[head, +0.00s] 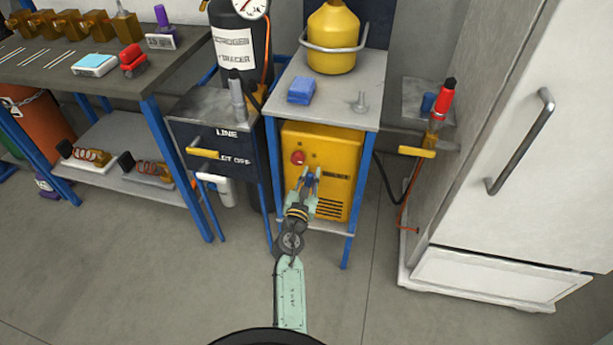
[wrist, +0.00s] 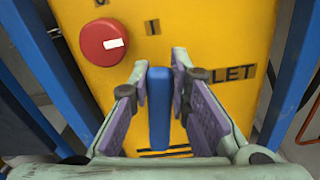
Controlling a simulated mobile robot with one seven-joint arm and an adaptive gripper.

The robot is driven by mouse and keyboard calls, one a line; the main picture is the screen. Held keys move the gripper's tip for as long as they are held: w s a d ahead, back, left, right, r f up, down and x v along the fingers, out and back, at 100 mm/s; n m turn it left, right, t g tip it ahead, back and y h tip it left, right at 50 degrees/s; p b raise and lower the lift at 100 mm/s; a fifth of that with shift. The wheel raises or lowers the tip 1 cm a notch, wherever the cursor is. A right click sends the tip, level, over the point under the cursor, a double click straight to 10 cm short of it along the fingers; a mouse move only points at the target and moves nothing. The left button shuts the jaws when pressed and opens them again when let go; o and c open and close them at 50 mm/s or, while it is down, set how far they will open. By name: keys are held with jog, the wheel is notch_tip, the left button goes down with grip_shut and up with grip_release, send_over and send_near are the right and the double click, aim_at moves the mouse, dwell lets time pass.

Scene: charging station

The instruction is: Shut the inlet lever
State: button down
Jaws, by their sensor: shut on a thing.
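A blue lever (wrist: 159,108) points straight out from the front of a yellow machine (head: 335,153) and looks upright in the wrist view. The panel (wrist: 215,30) beside it carries a label (wrist: 233,74) whose visible end reads "LET"; its start is hidden by a finger. My gripper (head: 310,176) is at the front of the machine, its two fingers on either side of the lever. In the wrist view my gripper (wrist: 160,95) is shut on the lever, which hides where it joins the panel.
A red knob (wrist: 104,42) sits left of the lever. Blue frame legs flank the machine. Yellow-handled levers stand at left (head: 203,153) and right (head: 416,151). A white cabinet (head: 515,140) stands at right. The floor in front is clear.

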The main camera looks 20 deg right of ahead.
aim_at(328, 173)
jog(key=shift+s+d+f+m+b, duration=0.25)
jog(key=shift+s+d+m+b, duration=0.15)
jog(key=shift+m, duration=0.5)
jog(key=m, duration=0.1)
jog(key=d+f+m+b, duration=0.1)
jog(key=shift+s+d+m, duration=0.25)
jog(key=shift+s+m, duration=0.15)
jog(key=f+m+b, duration=0.1)
jog(key=s+d+m+b, duration=0.1)
jog(key=m, duration=0.1)
jog(key=shift+d+f+m, duration=0.25)
jog(key=shift+f+m, duration=0.05)
jog(key=shift+f, duration=0.05)
jog(key=f+m+b, duration=0.1)
jog(key=m+b, duration=0.1)
jog(key=m, duration=0.1)
jog(key=d+f+m+b, duration=0.1)
jog(key=shift+s+f, duration=0.3)
jog(key=shift+s, duration=0.05)
jog(key=shift+d+f+m+b, duration=0.1)
jog(key=shift+f+m+b, duration=0.35)
jog(key=shift+m+b, duration=0.4)
jog(key=shift+d+f+m+b, duration=0.1)
jog(key=shift+f+m+b, duration=0.45)
jog(key=shift+m, duration=0.4)
jog(key=c, duration=1.5)
grip_release()
jog(key=shift+s+r, duration=0.1)
